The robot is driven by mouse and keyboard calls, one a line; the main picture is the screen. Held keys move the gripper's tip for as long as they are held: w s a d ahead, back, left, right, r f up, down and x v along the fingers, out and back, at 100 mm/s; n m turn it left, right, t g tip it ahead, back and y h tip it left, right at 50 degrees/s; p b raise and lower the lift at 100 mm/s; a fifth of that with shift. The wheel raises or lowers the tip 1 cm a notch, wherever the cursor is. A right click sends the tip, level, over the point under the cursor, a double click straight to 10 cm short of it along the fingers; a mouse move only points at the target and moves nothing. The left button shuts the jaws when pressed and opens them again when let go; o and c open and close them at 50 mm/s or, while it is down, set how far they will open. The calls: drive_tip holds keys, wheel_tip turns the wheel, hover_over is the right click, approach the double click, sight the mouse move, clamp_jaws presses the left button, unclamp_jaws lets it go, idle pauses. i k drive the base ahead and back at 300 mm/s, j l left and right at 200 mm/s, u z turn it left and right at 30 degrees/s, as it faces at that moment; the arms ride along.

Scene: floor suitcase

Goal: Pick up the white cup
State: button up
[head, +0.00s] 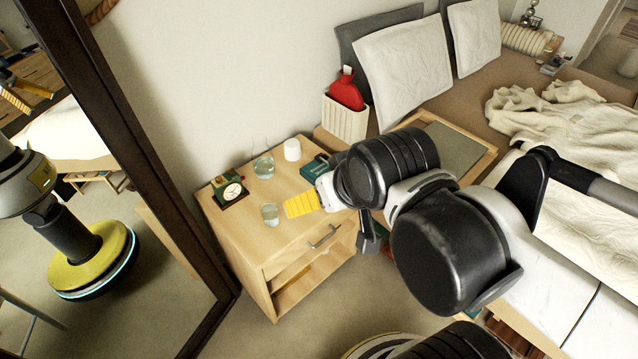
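A small white cup (292,150) stands upright on the wooden nightstand (285,247), near its back edge. My gripper (298,205) is over the front right part of the nightstand top, with its yellow ribbed finger side showing. The gripper is in front of the cup and apart from it. The view does not show the gap between the fingers, and my wrist covers part of the gripper. I see nothing held in it.
A clear glass (264,168) is left of the cup; another glass (270,215) is close to my gripper. A clock (231,191) and a teal box (314,168) share the top. A mirror (150,165) stands left; the bed (590,215) is right.

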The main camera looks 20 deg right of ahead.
sight(292, 146)
drive_tip(key=i+j, duration=0.4)
drive_tip(key=j, duration=0.15)
drive_tip(key=i+j, duration=0.35)
drive_tip(key=j, duration=0.25)
drive_tip(key=i+j, duration=0.4)
drive_tip(key=j, duration=0.15)
drive_tip(key=j+u, duration=0.05)
